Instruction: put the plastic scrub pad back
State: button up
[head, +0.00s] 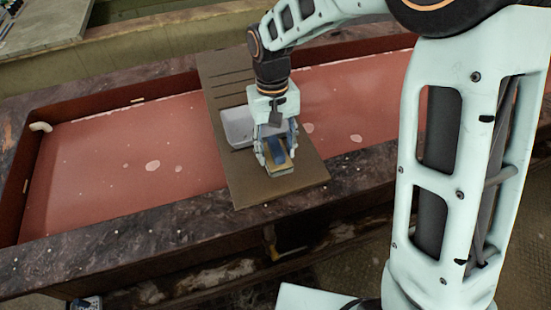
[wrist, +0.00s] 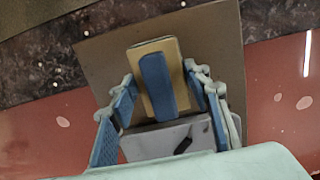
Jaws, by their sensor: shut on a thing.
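The plastic scrub pad (head: 280,182) is a tan block with a blue raised strip on top. It also shows in the wrist view (wrist: 159,82), between my fingers. My gripper (head: 278,156) points down over the brown board and is shut on the pad, with one finger on each side. In the wrist view my gripper (wrist: 160,82) has its blue-lined fingers left and right of the pad. I cannot tell whether the pad touches the board. A pale grey tray (head: 236,127) sits on the board just behind and left of my gripper; part is hidden by the gripper.
The brown board (head: 235,182) with slots at its far end lies across a long trough (head: 110,160) with a spotted reddish floor. A dark stone rim (head: 130,246) runs along the front. A small pale spout (head: 40,127) stands at the left end. The board's front part is clear.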

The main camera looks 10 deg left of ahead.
aim_at(273, 140)
jog(key=shift+w+a+f+b, duration=0.15)
jog(key=shift+f+b, duration=0.85)
jog(key=shift+f, duration=0.8)
jog(key=shift+f, duration=0.2)
jog(key=o, duration=1.2)
jog(key=shift+r, duration=0.2)
jog(key=r, duration=0.8)
jog(key=w+r, duration=0.1)
jog(key=r, duration=0.3)
jog(key=shift+w+a, duration=0.1)
jog(key=shift+a, duration=0.25)
